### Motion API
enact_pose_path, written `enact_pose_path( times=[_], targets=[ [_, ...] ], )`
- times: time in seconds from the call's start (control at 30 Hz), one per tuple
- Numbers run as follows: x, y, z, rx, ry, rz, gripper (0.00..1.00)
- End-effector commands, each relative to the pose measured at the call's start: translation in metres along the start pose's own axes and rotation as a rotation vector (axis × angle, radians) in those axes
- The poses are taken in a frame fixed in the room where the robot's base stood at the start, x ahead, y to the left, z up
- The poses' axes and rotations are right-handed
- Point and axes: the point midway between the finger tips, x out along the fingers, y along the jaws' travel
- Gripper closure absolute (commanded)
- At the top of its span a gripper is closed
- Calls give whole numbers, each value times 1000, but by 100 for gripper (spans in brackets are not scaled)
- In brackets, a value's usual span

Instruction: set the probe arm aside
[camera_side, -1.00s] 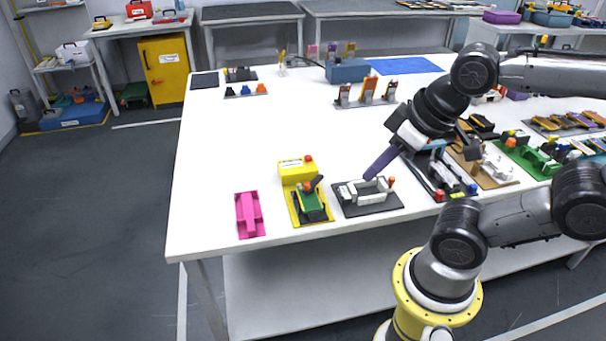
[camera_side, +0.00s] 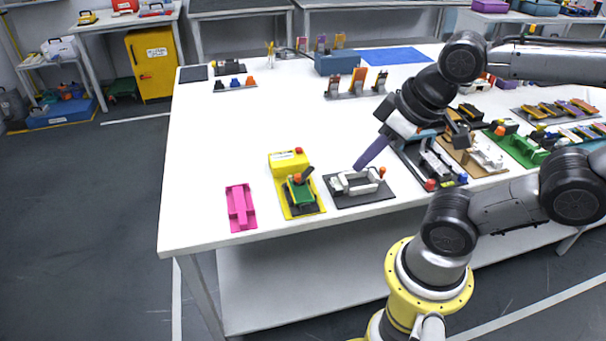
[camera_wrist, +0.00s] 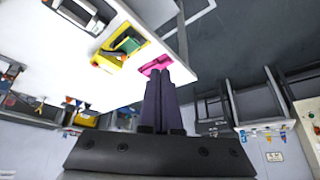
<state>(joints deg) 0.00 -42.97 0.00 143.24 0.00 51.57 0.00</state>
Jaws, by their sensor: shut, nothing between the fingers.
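My gripper (camera_side: 358,167) has purple fingers, shut and empty, pointing down and left. In the side view its tips appear at the back edge of a dark plate (camera_side: 372,201) bearing a pale fixture (camera_side: 357,184) with an orange knob; I cannot tell the height. Left of it is a yellow fixture (camera_side: 303,212) with a green block (camera_side: 300,193) and a dark lever (camera_side: 306,174) tilted up on it. I cannot tell for sure which part is the probe arm; the dark lever may be it. In the wrist view the shut fingers (camera_wrist: 163,75) reach toward the pink tray (camera_wrist: 155,65).
A pink tray (camera_side: 241,208) lies at the left near the table's front edge. A yellow box (camera_side: 288,161) stands behind the yellow fixture. Dark, tan and green fixtures crowd the right. The white table (camera_side: 225,130) is clear in the middle and left.

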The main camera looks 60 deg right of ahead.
Motion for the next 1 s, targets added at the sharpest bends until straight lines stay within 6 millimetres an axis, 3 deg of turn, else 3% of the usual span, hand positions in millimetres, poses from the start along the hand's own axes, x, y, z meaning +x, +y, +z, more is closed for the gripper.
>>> enact_pose_path(
  times=[0.13,0.27,0.4,0.67,0.8,1.0],
  targets=[
    [0,0,0,0,0,0,96],
    [-2,0,0,-31,-5,0,73],
    [-15,1,-28,-88,2,3,48],
    [0,21,-98,-127,-122,23,48],
    [28,41,-133,-118,-214,26,48],
    [84,78,-164,-76,-347,20,48]
  ],
)
